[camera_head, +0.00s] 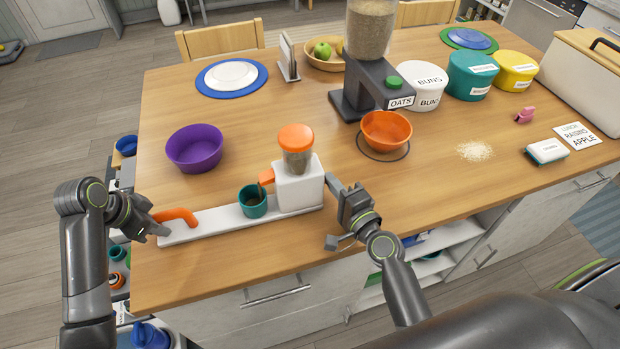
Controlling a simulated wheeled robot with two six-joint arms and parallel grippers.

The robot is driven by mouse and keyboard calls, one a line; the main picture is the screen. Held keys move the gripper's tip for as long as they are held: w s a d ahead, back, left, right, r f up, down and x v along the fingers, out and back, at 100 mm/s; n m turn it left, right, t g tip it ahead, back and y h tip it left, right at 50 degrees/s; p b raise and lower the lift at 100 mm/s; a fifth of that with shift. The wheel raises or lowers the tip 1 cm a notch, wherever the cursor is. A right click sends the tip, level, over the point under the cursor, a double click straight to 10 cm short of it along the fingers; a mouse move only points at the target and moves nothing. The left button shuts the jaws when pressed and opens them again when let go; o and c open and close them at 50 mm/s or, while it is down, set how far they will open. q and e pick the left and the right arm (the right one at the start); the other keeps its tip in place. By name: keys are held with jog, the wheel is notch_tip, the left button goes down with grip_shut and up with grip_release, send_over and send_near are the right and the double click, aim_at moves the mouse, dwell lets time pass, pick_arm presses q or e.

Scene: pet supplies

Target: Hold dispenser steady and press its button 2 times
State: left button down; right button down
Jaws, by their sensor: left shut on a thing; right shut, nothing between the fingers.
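A white dispenser (300,187) with an orange lid (296,137), a clear hopper of brown pellets and an orange spout stands near the table's front edge. Its long white base (225,220) reaches left to a curved orange handle (180,214). A teal cup (252,202) sits on the base under the spout. My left gripper (157,224) is shut on the orange handle at its left end. My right gripper (333,183) is shut and empty, its tip close against the dispenser's right side; I cannot tell whether it touches. A button on this dispenser does not show clearly.
Behind it stands a grey oats dispenser (368,92) with a green button (393,82), and an orange bowl (386,130). A purple bowl (195,148) is at the left. Spilled oats (474,151) lie at the right. The table (430,200) is bare at front right.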

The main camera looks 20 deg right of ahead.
jog(key=shift+a, duration=0.35)
jog(key=shift+d, duration=0.6)
jog(key=d, duration=0.1)
jog(key=s+d, duration=0.1)
jog(key=d, duration=0.1)
jog(key=shift+s+d, duration=0.2)
jog(key=v, duration=0.7)
jog(key=shift+v, duration=0.9)
